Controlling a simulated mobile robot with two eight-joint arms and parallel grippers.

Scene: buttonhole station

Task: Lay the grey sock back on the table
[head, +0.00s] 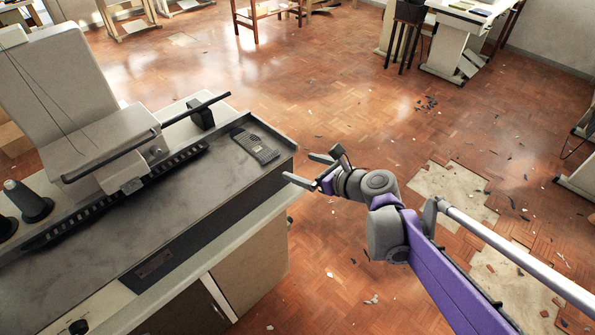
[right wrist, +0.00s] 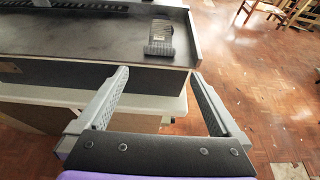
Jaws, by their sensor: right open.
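A dark grey, flat item with a ribbed end, which looks like the grey sock (head: 254,145), lies on the dark table top (head: 150,207) near its right end. It also shows in the right wrist view (right wrist: 159,38), beyond the fingers and apart from them. My right gripper (head: 301,168) is open and empty, just off the table's right end, to the right of the sock. In the right wrist view its two fingers (right wrist: 159,76) are spread with the table's front edge between them. My left gripper is not in view.
A sewing machine (head: 105,140) with a long dark bar stands on the table, left of the sock. Dark thread cones (head: 30,202) stand at far left. The table top in front of the machine is clear. Debris litters the parquet floor (head: 350,100).

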